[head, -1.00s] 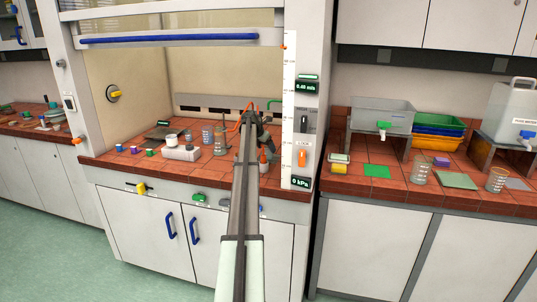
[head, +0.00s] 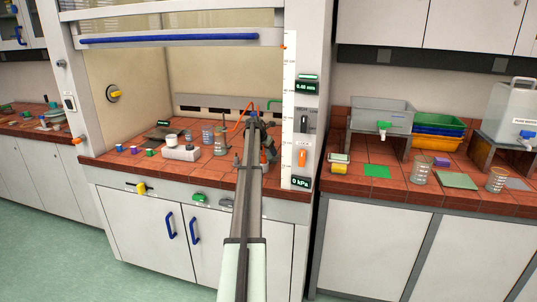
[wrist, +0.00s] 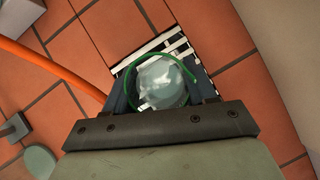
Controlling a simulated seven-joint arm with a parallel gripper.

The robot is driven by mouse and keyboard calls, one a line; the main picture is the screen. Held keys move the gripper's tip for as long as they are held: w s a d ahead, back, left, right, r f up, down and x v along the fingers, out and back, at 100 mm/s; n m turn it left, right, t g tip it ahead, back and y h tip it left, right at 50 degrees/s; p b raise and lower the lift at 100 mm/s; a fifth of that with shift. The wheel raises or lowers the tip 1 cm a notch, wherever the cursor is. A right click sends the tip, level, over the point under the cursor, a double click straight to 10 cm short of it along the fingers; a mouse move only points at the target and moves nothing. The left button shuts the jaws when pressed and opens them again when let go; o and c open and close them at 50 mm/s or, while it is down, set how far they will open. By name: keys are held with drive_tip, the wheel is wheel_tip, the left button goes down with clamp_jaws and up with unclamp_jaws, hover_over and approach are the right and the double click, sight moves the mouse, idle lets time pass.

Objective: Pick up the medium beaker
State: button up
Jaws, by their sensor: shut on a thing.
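My gripper (wrist: 163,78) is shut on a clear glass vessel (wrist: 160,72), seen from above between the two dark fingers in the wrist view. It looks like a beaker, but its size cannot be read from this angle. A thin green curve loops around its top. In the head view my gripper (head: 267,148) is at the right side of the fume hood, largely behind my arm, and the held vessel is hidden. Other glass beakers stand in the hood, one at the back (head: 207,135) and one nearer (head: 220,147).
An orange hose (wrist: 45,72) runs close on the left in the wrist view. A black-and-white striped piece (wrist: 178,45) lies under the vessel. A white box (head: 181,153) stands left in the hood. Two beakers (head: 420,170) (head: 497,179) stand on the right bench.

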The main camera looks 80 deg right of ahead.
drive_tip(key=c, duration=0.5)
drive_tip(key=shift+r, duration=0.15)
